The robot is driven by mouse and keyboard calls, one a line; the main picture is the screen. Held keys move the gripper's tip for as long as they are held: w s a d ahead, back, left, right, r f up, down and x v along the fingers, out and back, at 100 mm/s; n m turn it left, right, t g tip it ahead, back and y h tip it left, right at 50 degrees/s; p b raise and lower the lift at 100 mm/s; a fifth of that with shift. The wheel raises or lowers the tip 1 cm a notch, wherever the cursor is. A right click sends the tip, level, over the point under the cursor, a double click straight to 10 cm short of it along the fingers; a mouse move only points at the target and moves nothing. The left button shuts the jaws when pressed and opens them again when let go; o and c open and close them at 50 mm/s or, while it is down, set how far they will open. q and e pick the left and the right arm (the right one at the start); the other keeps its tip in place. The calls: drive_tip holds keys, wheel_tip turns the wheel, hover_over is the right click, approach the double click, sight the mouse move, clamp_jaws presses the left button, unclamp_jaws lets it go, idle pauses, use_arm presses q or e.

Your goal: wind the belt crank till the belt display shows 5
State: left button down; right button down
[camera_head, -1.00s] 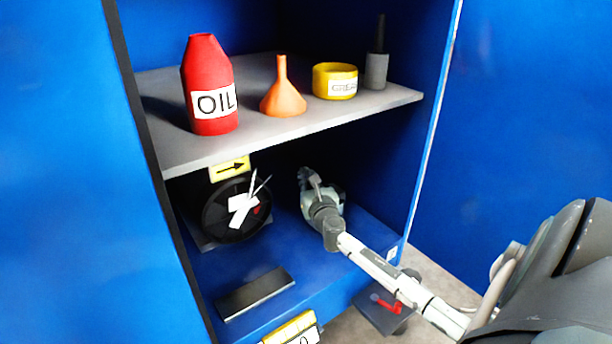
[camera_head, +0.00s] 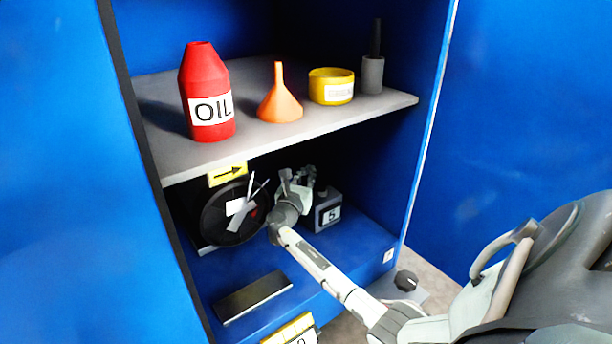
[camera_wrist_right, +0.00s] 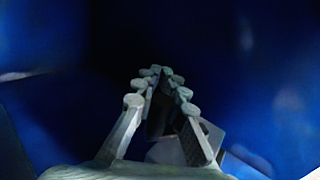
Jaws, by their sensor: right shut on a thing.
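A small grey box (camera_head: 328,218) with a white display stands on the lower floor of the blue cabinet. The display reads 5. My right gripper (camera_head: 298,180) is beside and behind it, under the shelf. In the right wrist view, its fingers (camera_wrist_right: 160,90) close in around something dark. I take this to be the belt crank, though its handle is mostly hidden. A black wheel (camera_head: 222,226) with white and red marks stands left of the gripper, under a yellow arrow sign (camera_head: 228,173). My left gripper is not in view.
The grey shelf (camera_head: 350,120) above holds a red oil bottle (camera_head: 206,85), an orange funnel (camera_head: 279,100), a yellow grease tub (camera_head: 331,90) and a grey pot (camera_head: 373,72). A dark plate (camera_head: 253,297) lies on the lower floor. A black knob (camera_head: 406,281) sits outside, lower right.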

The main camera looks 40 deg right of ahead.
drive_tip(key=shift+d+m+g+h, duration=0.3)
drive_tip(key=shift+m+g+h, duration=0.3)
drive_tip(key=shift+g, duration=0.4)
drive_tip(key=c, duration=1.7)
unclamp_jaws()
drive_tip(key=shift+d, duration=0.1)
drive_tip(key=v, duration=1.2)
drive_tip(key=shift+r, duration=0.15)
